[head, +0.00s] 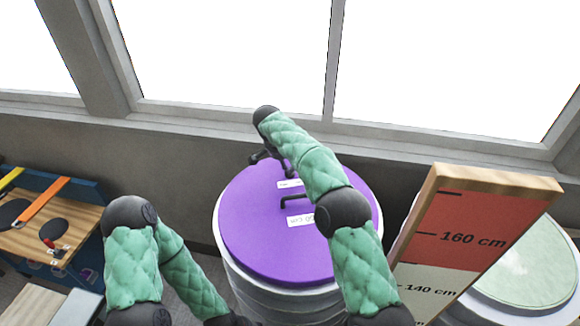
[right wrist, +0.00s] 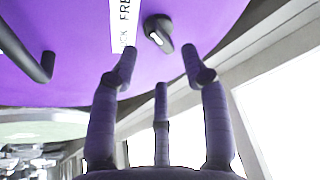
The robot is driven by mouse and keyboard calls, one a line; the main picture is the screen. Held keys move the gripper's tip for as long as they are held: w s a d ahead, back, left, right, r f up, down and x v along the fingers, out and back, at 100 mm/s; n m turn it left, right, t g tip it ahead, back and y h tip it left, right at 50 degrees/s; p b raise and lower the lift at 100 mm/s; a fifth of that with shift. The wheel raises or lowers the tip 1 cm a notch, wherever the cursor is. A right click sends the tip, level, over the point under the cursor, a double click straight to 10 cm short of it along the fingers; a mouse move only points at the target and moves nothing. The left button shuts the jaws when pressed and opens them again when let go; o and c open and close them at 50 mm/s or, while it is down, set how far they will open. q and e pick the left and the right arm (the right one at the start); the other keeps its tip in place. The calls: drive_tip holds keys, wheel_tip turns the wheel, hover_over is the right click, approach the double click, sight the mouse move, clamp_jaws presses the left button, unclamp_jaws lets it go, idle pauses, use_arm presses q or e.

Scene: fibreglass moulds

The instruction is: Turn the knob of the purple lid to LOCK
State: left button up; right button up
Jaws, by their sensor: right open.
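The purple lid (head: 255,235) lies on a pale drum in the middle of the head view, and it fills the top left of the right wrist view (right wrist: 80,85). Its dark, elongated knob (right wrist: 159,33) is beside a white label (right wrist: 124,22) with partly visible lettering "CK" and "FREE". In the head view my right arm and gripper hide the knob. My right gripper (right wrist: 158,62) is open, fingers spread and empty, with the knob just beyond the gap between the fingertips. In the head view it is over the lid's far edge (head: 268,156). My left gripper is not visible.
A black handle (head: 293,199) stands on the lid near a second label (head: 299,220). A height board (head: 465,240) and a pale-green-topped drum (head: 530,270) are at the right. A wooden tool board (head: 45,235) is at the left. The wall and windows are close behind.

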sight(290, 169)
drive_tip(key=shift+p+x, duration=0.5)
drive_tip(key=shift+x, duration=2.05)
clamp_jaws()
